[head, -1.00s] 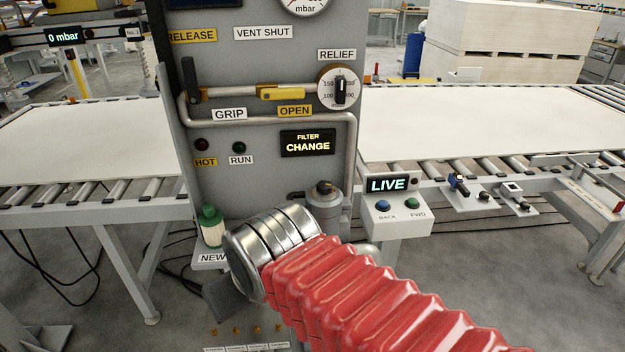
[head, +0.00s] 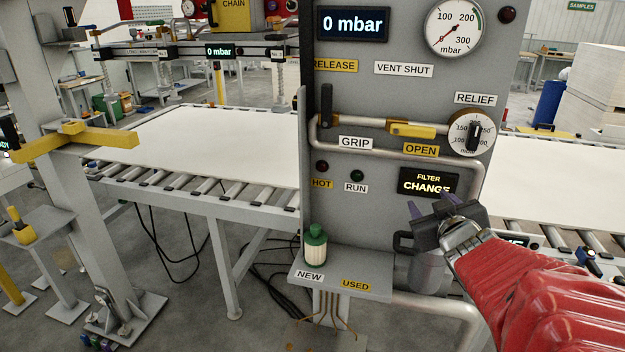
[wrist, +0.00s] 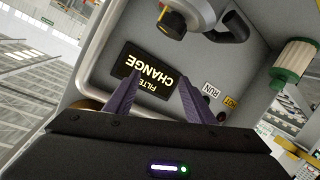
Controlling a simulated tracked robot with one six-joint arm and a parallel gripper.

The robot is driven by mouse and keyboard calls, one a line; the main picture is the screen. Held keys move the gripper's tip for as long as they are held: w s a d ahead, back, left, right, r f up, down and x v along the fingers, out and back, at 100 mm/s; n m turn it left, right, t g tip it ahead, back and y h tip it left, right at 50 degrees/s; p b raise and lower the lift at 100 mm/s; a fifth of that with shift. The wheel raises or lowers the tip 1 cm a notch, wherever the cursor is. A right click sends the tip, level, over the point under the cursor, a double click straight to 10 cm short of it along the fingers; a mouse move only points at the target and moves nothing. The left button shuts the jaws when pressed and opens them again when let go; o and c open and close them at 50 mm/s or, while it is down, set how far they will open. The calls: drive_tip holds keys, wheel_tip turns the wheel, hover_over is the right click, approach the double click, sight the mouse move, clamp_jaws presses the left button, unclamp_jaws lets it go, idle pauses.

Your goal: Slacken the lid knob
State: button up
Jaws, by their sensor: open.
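The filter canister (head: 428,272) is grey and stands on the front of the panel, right of the shelf. My gripper (head: 428,206) is in front of its top and hides the lid in the head view. In the wrist view, the lid knob (wrist: 172,22), dark with a yellow part, shows at the top edge on the grey canister (wrist: 193,12). My gripper (wrist: 160,78) has its two purple fingers spread with nothing between them. The knob lies beyond the fingertips, apart from them.
A black loop handle (head: 403,242) sticks out left of the canister. A green-capped filter (head: 316,245) stands on the shelf (head: 345,272) above the NEW label; the USED side is bare. The display (head: 428,183) reads FILTER CHANGE. A pipe (head: 487,180) runs down the panel.

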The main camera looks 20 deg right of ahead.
drive_tip(key=d, duration=0.1)
drive_tip(key=d+t+y, duration=0.1)
drive_tip(key=s+d+n, duration=0.1)
drive_tip(key=shift+d+f+t+y, duration=0.25)
drive_tip(key=shift+f+t+y, duration=0.1)
drive_tip(key=shift+t+y, duration=0.05)
drive_tip(key=s+y, duration=0.1)
drive_tip(key=s+f+n+t, duration=0.1)
drive_tip(key=s+d+y, duration=0.1)
drive_tip(key=shift+f+t+y, duration=0.15)
drive_tip(key=shift+t+y, duration=0.15)
drive_tip(key=s+a+f+m+y, duration=0.1)
drive_tip(key=s+f+y, duration=0.1)
drive_tip(key=s+f, duration=0.3)
drive_tip(key=shift+s+a+t+y, duration=0.35)
drive_tip(key=shift+s+t+y, duration=0.05)
drive_tip(key=shift+s, duration=0.8)
drive_tip(key=shift+w+a, duration=0.2)
drive_tip(key=shift+w, duration=3.3)
drive_tip(key=shift+w+a, duration=0.2)
drive_tip(key=shift+w, duration=3.25)
drive_tip(key=shift+c, duration=0.2)
